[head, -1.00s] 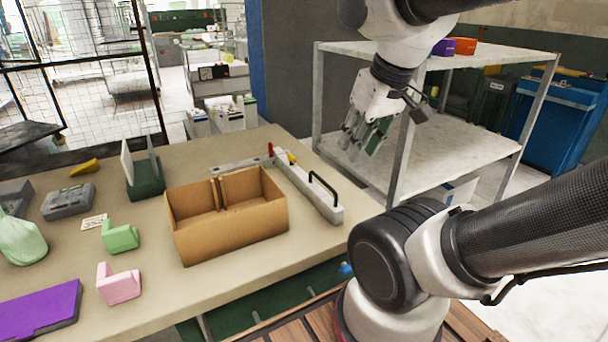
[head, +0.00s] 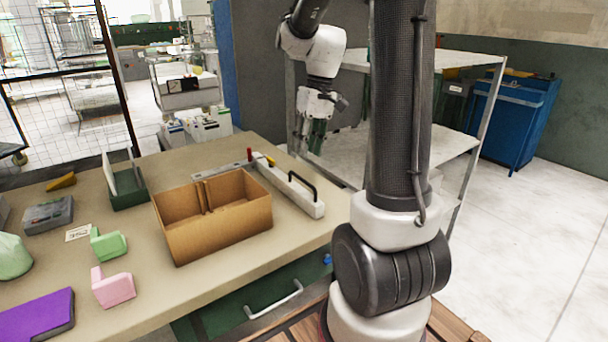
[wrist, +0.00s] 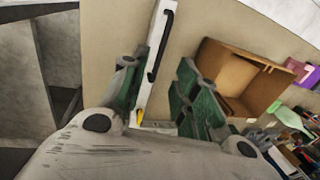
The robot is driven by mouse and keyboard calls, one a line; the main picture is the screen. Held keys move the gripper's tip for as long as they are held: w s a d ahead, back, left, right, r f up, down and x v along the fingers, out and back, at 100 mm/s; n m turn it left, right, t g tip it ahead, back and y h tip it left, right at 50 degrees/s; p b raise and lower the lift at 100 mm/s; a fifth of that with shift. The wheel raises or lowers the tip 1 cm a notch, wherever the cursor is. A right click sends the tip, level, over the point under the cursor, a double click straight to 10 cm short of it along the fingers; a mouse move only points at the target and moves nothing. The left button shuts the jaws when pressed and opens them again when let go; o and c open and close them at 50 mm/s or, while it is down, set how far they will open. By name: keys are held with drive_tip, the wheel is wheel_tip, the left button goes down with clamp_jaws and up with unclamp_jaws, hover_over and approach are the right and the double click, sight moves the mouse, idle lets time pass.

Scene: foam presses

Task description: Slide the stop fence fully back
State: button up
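A long white bar (head: 285,185) with a black loop handle (head: 302,186) lies on the table, right of the cardboard box; I take it to be the stop fence. A flat grey rail (head: 225,166) with a red knob (head: 249,155) runs left from its far end, beside a yellow part (head: 269,160). In the wrist view the bar (wrist: 153,50) and black handle (wrist: 160,46) show beyond my gripper, partly hidden by a finger. My gripper (head: 312,145) hangs above the table's far right corner, apart from the bar. Its green-padded fingers (wrist: 158,90) are spread and empty.
An open cardboard box (head: 215,228) stands just left of the bar. Green (head: 108,244) and pink (head: 113,288) blocks, a purple case (head: 35,315) and a grey device (head: 48,215) lie further left. A white shelf (head: 455,150) stands behind on the right.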

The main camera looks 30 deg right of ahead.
drive_tip(key=f, duration=0.2)
drive_tip(key=a+f, duration=0.1)
drive_tip(key=f, duration=0.4)
drive_tip(key=shift+a+f, duration=0.15)
drive_tip(key=shift+a, duration=0.1)
clamp_jaws()
drive_tip(key=shift+d, duration=0.1)
